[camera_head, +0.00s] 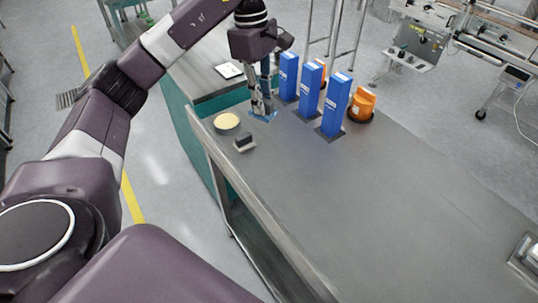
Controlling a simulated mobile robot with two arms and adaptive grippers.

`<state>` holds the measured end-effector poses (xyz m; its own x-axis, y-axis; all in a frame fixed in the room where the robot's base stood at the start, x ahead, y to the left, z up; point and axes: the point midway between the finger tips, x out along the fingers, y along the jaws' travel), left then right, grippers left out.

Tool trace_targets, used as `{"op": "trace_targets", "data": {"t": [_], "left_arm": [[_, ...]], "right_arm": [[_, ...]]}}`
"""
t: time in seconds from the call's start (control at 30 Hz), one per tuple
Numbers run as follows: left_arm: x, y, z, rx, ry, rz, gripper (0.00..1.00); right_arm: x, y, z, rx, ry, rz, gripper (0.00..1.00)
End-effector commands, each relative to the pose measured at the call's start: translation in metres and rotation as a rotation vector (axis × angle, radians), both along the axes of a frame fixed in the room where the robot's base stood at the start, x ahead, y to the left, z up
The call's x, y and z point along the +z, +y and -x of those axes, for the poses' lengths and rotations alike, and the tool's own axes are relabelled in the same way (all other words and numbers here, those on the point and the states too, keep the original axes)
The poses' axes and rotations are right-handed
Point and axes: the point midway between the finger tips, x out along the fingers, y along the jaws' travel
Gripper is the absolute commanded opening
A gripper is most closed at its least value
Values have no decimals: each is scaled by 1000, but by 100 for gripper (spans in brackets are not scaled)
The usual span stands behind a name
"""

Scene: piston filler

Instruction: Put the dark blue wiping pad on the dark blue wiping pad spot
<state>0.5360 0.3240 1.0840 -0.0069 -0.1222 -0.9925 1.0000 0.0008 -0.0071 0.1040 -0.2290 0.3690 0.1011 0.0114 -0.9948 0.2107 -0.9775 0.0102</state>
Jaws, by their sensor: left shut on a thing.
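My left gripper (262,108) points down at the far left part of the grey table, its fingers close together. It is shut on the dark blue wiping pad, which is small and mostly hidden by the fingertips. A flat blue patch (267,117) shows on the table around the fingertips. I cannot tell how much of this blue is the pad and how much is the spot, or whether the pad touches the table. My right gripper is not in view.
Several tall blue boxes (336,105) stand on dark mats right of the gripper, with orange containers (362,103) behind. A pale yellow disc (227,122) and a small dark block (244,142) lie near the table's left edge. The table's front (370,210) is clear.

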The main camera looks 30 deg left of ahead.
Motion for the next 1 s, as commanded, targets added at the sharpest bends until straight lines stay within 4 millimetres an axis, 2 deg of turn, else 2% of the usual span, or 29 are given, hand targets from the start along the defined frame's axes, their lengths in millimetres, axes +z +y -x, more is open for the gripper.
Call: {"op": "trace_targets", "data": {"t": [0.1, 0.3, 0.5, 0.6, 0.7, 0.87, 1.0], "left_arm": [[-26, 0, 2, -2, 6, 2, 0], [-73, 0, 3, 0, 8, 0, 0], [-122, 0, 3, 0, 6, 0, 0], [-138, 0, 2, 0, 3, 1, 0], [-146, 0, 1, 0, 1, 0, 0], [-158, 0, 2, 0, 3, 0, 0], [-179, 0, 3, 0, 5, 1, 0]], "right_arm": [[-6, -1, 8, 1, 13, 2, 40], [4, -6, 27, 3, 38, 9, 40], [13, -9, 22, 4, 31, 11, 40], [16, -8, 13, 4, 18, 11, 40], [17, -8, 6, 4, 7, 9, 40], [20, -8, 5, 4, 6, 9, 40], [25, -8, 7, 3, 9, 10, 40]]}}
